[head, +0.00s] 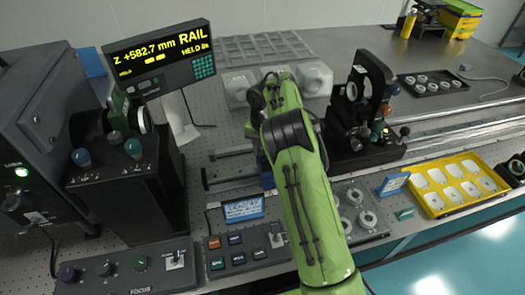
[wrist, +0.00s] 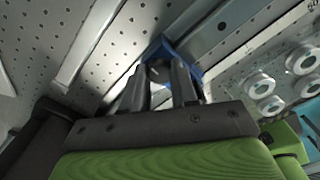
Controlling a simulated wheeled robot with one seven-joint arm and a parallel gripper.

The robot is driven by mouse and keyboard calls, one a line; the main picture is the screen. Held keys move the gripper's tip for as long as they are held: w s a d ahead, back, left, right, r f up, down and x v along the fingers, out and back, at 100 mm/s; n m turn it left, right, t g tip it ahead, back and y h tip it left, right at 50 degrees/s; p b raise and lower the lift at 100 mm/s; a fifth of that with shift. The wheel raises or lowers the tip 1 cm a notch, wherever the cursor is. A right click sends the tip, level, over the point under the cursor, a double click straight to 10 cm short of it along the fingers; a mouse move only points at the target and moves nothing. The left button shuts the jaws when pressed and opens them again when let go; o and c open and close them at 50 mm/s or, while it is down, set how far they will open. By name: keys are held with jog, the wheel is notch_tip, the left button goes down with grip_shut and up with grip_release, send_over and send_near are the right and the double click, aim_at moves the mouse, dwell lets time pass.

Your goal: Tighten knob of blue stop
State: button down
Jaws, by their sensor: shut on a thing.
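The blue stop (wrist: 163,46) sits on the metal rail in the wrist view, just beyond my fingertips, its blue edges showing around them. In the head view only a blue sliver of the stop (head: 265,172) shows left of my green arm. My gripper (wrist: 161,72) reaches down to the stop, its two dark fingers close together on the stop's small knob. The knob is mostly hidden between the fingers, so its turn cannot be seen. In the head view my arm hides the gripper.
A display (head: 163,57) reads Z +582.7 mm, RAIL, HELD. A black optic mount (head: 365,110) stands right of my arm. A yellow tray (head: 455,185) lies at right. A button panel (head: 240,248) and a clear tray of round parts (head: 372,228) flank my arm in front.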

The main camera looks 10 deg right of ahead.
jog(key=shift+w+r, duration=0.1)
dwell(0.3)
jog(key=c, duration=0.9)
grip_release()
jog(key=shift+o, duration=0.2)
notch_tip(320, 180, up, 16)
jog(key=p, duration=0.7)
jog(key=shift+f, duration=0.2)
